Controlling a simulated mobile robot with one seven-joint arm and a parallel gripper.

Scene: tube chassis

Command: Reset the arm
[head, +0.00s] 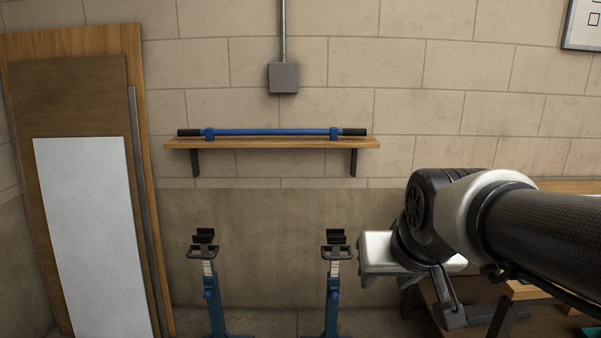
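My arm reaches in from the right edge. Its dark wrist and pale end part hang in front of the wall, right of the two stands. My gripper (450,310) is at the lower right, pointing down. Two blue collars sit around the tube.
Two blue stands with black cradles, left (203,252) and right (336,252), rise empty below the shelf. The right one is close to my gripper. A wooden bench (570,187) is partly hidden behind my arm. Boards and a white panel (90,230) lean at left.

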